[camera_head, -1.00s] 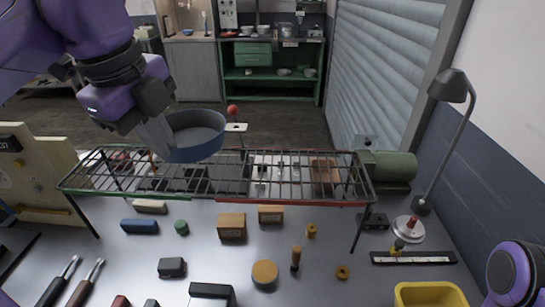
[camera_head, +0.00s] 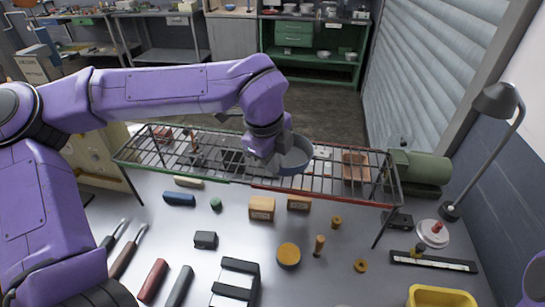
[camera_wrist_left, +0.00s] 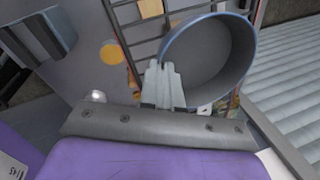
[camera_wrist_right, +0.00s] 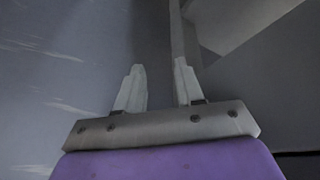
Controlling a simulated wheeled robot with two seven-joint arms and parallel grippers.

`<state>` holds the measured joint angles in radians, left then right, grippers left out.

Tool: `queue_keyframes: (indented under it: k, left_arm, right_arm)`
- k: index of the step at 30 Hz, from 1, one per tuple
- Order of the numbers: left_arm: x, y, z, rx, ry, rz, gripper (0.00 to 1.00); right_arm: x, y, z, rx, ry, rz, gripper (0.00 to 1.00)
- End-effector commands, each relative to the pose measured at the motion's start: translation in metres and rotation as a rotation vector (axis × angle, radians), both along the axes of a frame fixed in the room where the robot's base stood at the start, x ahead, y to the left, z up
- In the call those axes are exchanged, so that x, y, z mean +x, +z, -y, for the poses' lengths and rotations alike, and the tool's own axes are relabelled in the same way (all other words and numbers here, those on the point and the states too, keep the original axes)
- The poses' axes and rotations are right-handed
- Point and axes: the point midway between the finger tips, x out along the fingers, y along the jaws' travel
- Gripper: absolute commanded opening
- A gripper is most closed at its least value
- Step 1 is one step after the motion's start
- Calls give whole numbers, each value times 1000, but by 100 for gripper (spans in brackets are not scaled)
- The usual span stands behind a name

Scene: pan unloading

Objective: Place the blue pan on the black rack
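The blue pan (camera_head: 296,158) is at the middle right of the black rack (camera_head: 232,182), low over or on its wires; contact cannot be told. My left gripper (camera_head: 268,163) is at the pan's left side. In the left wrist view the left fingers (camera_wrist_left: 162,82) are close together on the rim of the pan (camera_wrist_left: 212,60), which looks tilted in that view. The right gripper shows in the right wrist view (camera_wrist_right: 157,88) with its fingers apart and nothing between them. Only a bit of my right arm shows at the lower right of the head view.
Wooden blocks (camera_head: 262,208) and small parts lie on the table in front of the rack. A yellow bin (camera_head: 440,297), a lamp (camera_head: 497,100) and a green motor (camera_head: 420,167) are on the right. Screwdrivers and dark tools lie at the front left.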

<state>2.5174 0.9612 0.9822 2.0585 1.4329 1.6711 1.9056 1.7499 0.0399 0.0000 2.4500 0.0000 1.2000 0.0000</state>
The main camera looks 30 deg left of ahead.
Motion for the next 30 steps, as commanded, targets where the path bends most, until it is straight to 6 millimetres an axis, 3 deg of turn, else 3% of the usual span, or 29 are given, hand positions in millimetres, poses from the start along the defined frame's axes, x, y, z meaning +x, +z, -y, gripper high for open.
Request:
queue_keyframes:
  k: [4, 5, 7, 18, 20, 30]
  left_arm:
    - [0, -3, 0, 0, 0, 2, 0]
    - [0, -3, 0, 0, 1, 0, 6]
    - [0, -2, 0, 0, 1, 0, 28]
    - [0, 5, 0, 1, 1, 2, 28]
    - [-2, 13, -1, 1, 1, 5, 28]
    - [-22, 94, -2, 1, 1, 5, 28]
  right_arm:
    - [0, -4, 0, 0, 0, 0, 37]
    - [0, -4, 0, 0, 0, 0, 37]
    - [0, -3, 0, 0, 0, 0, 37]
    - [0, -1, 0, 0, 0, 0, 37]
    - [0, -5, 0, 0, 0, 0, 37]
    - [0, -20, 0, 0, 0, 0, 37]
